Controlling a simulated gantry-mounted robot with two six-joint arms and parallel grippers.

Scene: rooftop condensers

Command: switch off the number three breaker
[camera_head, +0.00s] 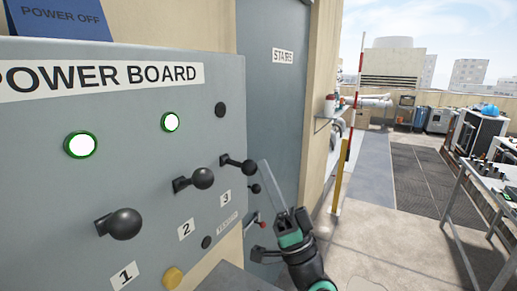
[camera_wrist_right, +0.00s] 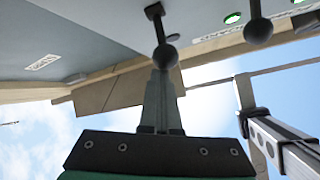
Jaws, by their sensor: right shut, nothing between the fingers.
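The grey power board (camera_head: 50,220) fills the left of the head view, with three black ball-ended breaker levers. The number three lever (camera_head: 249,167) is the far right one, above its "3" label (camera_head: 226,198). Its ball dips slightly below its mount. The lamp (camera_head: 220,109) above it is dark. My right gripper (camera_head: 264,165) is shut and empty, its fingertips close beside that ball. In the right wrist view the fingertips (camera_wrist_right: 160,75) point at a lever ball (camera_wrist_right: 165,57); I cannot tell whether they touch. My left gripper is out of view.
The number two lever (camera_head: 203,178) and number one lever (camera_head: 124,224) stand to the left, below white-lit lamps (camera_head: 170,122) with green rims. A yellow button (camera_head: 173,278) sits low on the board. Open rooftop floor lies at right, beside a table (camera_head: 490,185).

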